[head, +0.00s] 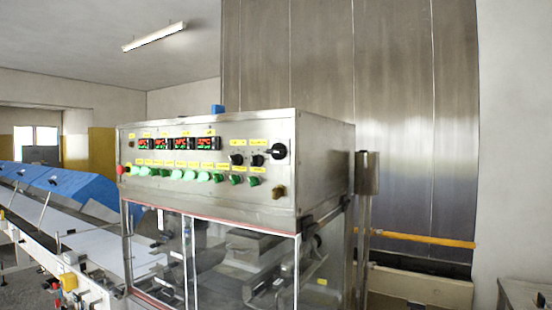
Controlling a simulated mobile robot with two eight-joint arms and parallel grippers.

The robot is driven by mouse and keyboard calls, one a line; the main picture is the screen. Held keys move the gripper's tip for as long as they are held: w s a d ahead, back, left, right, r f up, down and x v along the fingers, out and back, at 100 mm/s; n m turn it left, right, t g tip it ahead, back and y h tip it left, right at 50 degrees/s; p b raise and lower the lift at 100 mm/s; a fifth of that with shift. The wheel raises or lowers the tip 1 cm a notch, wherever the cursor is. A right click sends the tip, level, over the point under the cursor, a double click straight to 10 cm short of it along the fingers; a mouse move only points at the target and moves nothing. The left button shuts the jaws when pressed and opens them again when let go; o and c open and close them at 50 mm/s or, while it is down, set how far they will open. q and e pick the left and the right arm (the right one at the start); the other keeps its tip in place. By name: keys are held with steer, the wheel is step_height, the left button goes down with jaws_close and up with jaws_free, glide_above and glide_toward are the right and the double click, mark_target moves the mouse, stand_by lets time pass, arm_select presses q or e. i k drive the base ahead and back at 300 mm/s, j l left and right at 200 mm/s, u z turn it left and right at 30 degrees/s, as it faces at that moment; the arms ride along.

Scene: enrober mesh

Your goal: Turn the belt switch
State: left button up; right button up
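The control panel (170,160) is on the front of a steel cabinet in the middle of the head view. On its right part are a small black knob (236,159), a second small black knob (257,160) and a larger black rotary knob (278,151). A row of green buttons or switches (190,175) runs below several red-lit displays (160,144). The yellow labels are too small to read, so I cannot tell which control is the belt switch. Neither of my grippers is in view.
Clear panels (240,262) enclose machinery below the cabinet. A conveyor (95,245) with blue covers (70,185) extends left. A vertical steel post (366,200) stands right of the cabinet. A yellow bar (420,239) crosses the steel wall behind. A grey metal box (520,292) is at lower right.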

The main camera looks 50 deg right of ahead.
mark_target(189, 175)
steer(key=z, duration=1.3)
